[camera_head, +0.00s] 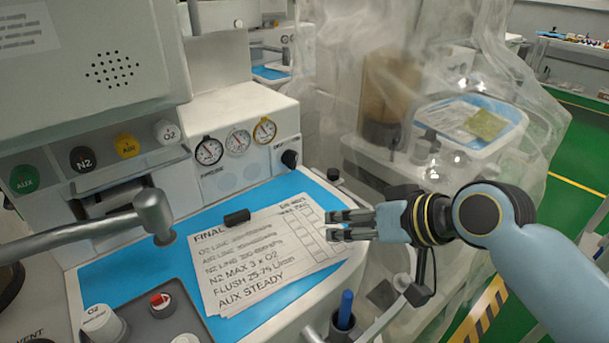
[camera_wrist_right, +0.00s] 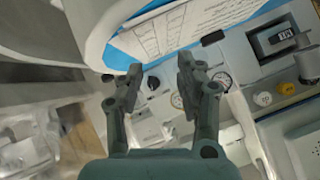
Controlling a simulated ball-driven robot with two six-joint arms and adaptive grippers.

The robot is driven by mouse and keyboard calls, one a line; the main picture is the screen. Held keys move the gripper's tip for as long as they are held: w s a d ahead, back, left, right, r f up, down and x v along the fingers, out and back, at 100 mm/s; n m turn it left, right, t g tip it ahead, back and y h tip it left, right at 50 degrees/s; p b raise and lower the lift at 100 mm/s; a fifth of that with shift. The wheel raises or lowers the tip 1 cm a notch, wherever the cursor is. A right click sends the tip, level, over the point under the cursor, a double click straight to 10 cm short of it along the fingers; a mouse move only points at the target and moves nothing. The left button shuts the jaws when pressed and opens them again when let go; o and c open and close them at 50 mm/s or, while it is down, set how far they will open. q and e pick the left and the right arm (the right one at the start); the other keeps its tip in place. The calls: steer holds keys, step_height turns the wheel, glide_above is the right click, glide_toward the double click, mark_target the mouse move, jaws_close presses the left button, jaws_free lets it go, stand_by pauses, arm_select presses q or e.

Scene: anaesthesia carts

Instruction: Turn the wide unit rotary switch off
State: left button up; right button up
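The wide white unit (camera_head: 240,105) has a front panel with several round gauges. A black rotary switch (camera_head: 289,158) sits at the right end of that panel. Its exact angle is too small to read. My right gripper (camera_head: 328,226) is open and empty at the right edge of the paper checklist, in front of and below the switch in the picture, apart from it. In the right wrist view the two fingers (camera_wrist_right: 159,66) are spread, with a small dark knob (camera_wrist_right: 152,83) and the gauges seen beyond them. My left gripper is not in view.
Paper checklists (camera_head: 265,250) with a black clip lie on the blue worktop (camera_head: 110,255). A metal arm (camera_head: 90,230) crosses the left side. A pen holder (camera_head: 342,325) stands at the front. A translucent sheet (camera_head: 470,60) covers another cart at the right.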

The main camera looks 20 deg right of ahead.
steer(key=w+b, duration=0.1)
steer(key=w, duration=0.2)
steer(key=w+d+n+t+b, duration=0.1)
steer(key=w+b, duration=0.1)
steer(key=w, duration=0.1)
steer(key=w+d+t+b, duration=0.1)
steer(key=w+b, duration=0.1)
steer(key=w, duration=0.1)
steer(key=shift+d+r+n+y, duration=0.15)
steer(key=shift+r+n+y, duration=0.05)
steer(key=shift+n+y, duration=0.2)
steer(key=t+b, duration=0.1)
steer(key=b, duration=0.2)
glide_toward(297, 153)
steer(key=s, duration=0.2)
steer(key=w, duration=0.1)
steer(key=shift+n, duration=0.3)
steer(key=b+x, duration=0.1)
steer(key=x, duration=0.8)
steer(key=shift+w, duration=0.4)
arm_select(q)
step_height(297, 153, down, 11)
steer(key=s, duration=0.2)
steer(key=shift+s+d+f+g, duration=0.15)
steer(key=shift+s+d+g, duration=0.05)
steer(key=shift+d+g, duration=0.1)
arm_select(e)
jaws_close()
